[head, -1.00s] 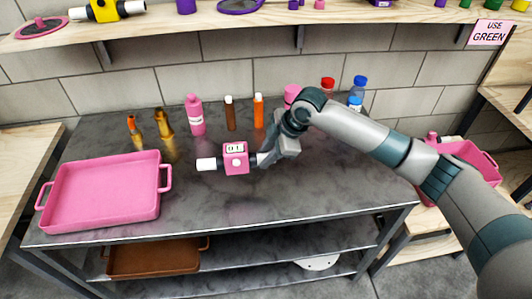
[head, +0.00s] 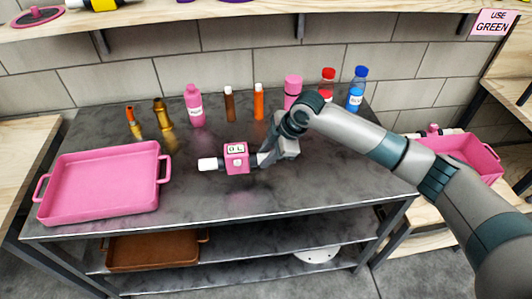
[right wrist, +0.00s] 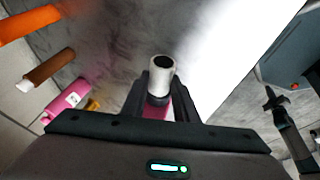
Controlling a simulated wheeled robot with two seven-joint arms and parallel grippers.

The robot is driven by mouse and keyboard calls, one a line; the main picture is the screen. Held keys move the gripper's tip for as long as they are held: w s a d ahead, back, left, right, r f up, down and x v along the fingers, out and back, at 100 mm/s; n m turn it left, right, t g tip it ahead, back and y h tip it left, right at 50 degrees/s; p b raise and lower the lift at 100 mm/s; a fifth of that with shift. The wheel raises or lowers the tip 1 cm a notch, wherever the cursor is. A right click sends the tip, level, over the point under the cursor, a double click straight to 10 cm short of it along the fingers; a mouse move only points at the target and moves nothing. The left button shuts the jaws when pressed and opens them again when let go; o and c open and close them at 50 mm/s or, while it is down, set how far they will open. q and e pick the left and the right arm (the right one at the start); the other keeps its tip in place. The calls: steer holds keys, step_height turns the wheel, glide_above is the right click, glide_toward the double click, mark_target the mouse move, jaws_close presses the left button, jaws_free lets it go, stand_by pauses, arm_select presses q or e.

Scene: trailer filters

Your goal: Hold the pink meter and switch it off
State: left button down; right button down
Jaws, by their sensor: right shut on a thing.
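The pink meter (head: 237,164) is a small box with a white display on top, a pale button on its front and a white end piece (head: 208,164) on the left. Dark marks show on the display, too small to read surely. My right gripper (head: 264,158) is shut on the meter's right end, above the grey tabletop. In the right wrist view a whitish tube end (right wrist: 160,69) stands between the fingers, with a little pink behind it. A dark jaw-like shape (right wrist: 275,103) at that view's right may be my left gripper; its state is unclear.
A pink tray (head: 100,205) stands on the table (head: 250,205) at left. Several bottles line the back, including a pink bottle (head: 194,105) and a blue one (head: 356,95). A pink crate (head: 478,155) is at right. The table's front middle is clear.

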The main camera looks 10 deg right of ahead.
steer(key=shift+f+b, duration=0.95)
steer(key=shift+f, duration=1.55)
stand_by(1.2)
